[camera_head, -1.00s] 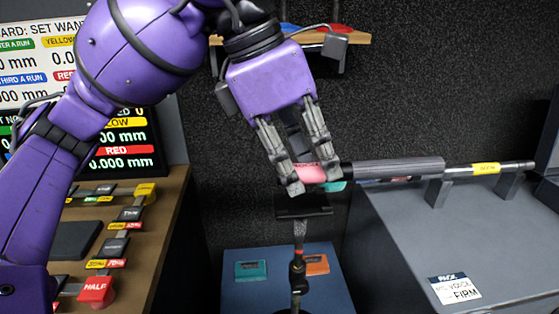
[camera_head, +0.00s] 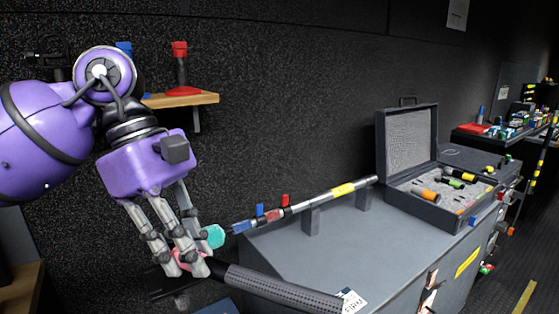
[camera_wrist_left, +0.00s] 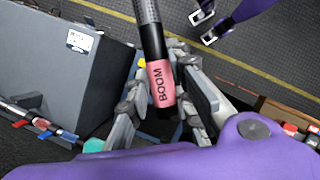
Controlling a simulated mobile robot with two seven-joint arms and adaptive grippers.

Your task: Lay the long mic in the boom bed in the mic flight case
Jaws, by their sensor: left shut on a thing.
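The long mic (camera_head: 280,289) is a dark grey perforated tube with a pink band near one end. My left gripper (camera_head: 190,262) is shut on that band. The mic points to the lower right, in front of the grey counter. In the left wrist view the pink band (camera_wrist_left: 160,84) reads BOOM, and the tube runs up out of the picture. The mic flight case (camera_head: 410,200) stands open on the counter's far right, lid upright. Several coloured pieces sit in its insert; the boom bed cannot be told apart. My right gripper (camera_wrist_left: 203,27) shows small in the wrist view, fingers apart, empty.
A pole with a yellow band (camera_head: 343,190) rests on grey stands along the counter (camera_head: 290,255), between the left gripper and the case. A teal round piece (camera_head: 214,236) is close beside the left fingers. A wooden shelf (camera_head: 185,99) is behind the arm.

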